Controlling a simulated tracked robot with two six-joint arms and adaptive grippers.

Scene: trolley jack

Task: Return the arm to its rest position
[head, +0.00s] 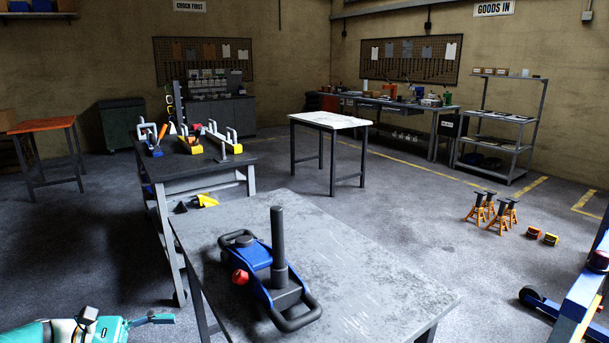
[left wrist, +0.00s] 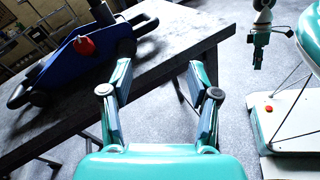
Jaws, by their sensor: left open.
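The blue trolley jack (head: 262,262), with a dark upright post, a black handle loop and a red knob (head: 240,276), stands on the grey metal table (head: 380,280). It also shows at the upper left of the left wrist view (left wrist: 60,68). My left gripper (head: 152,319) is at the lower left of the head view, beside the table and apart from the jack. In the left wrist view its two fingers (left wrist: 160,85) are spread with nothing between them. My right gripper (left wrist: 257,60) hangs small at the upper right of that view; its fingers are too small to read.
A dark workbench (head: 195,160) with clamps stands behind the table. Yellow items (head: 203,201) lie between them. A white-topped table (head: 330,120) stands farther back. Orange axle stands (head: 490,212) and a blue frame (head: 575,310) are at the right.

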